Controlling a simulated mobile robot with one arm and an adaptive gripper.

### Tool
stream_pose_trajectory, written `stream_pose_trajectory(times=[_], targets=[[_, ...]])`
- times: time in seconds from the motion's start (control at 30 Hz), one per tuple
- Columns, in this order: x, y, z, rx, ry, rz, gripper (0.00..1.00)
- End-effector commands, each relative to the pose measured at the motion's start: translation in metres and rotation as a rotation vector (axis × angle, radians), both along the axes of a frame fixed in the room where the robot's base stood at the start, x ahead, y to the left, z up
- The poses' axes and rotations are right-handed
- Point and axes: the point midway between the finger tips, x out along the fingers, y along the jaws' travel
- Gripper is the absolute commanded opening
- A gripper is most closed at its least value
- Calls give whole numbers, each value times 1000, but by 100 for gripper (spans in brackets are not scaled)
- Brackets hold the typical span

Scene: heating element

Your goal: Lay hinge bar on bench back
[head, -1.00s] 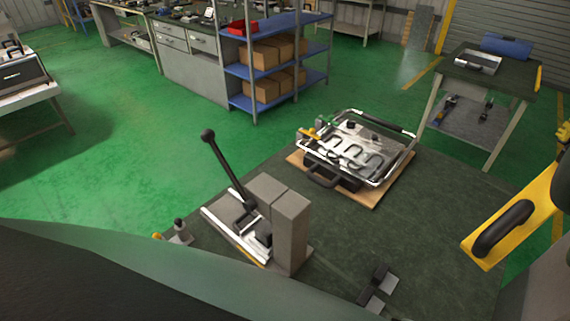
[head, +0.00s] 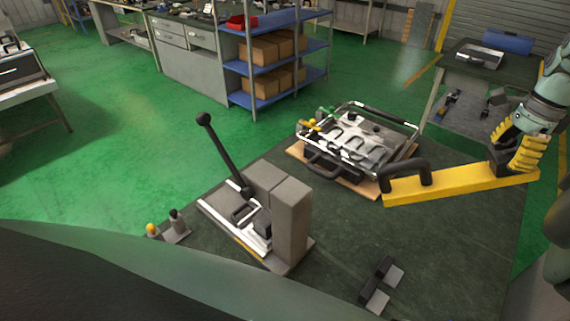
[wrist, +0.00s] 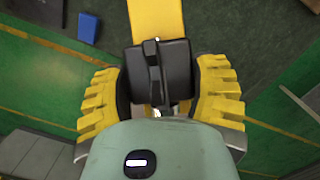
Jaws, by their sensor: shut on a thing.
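My gripper (head: 515,150), with yellow ribbed fingers, is shut on the hinge bar (head: 455,189), a long yellow bar with a black loop handle at its left end. It grips the bar near the right end. In the wrist view, my gripper (wrist: 157,85) closes around a black block on the bar, and the yellow bar (wrist: 157,18) runs away from it. The bar appears held above the dark green bench (head: 440,245), over its right part. Its handle end is just right of and in front of the metal-framed heating unit (head: 365,140). The exact height is unclear.
A grey press with a black lever (head: 225,160) stands at the bench's left. Small black and grey blocks (head: 380,285) lie at the front. A second table (head: 490,60) stands behind right. The bench between the press and the bar is clear.

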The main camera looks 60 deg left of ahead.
Motion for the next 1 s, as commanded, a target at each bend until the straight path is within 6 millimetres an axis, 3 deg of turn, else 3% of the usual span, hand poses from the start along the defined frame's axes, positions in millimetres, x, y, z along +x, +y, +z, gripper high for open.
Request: stream_pose_trajectory(times=[0.33,1.0], targets=[[-15,16,-41,26,14,-192,19],[-73,36,-132,79,44,-641,20]])
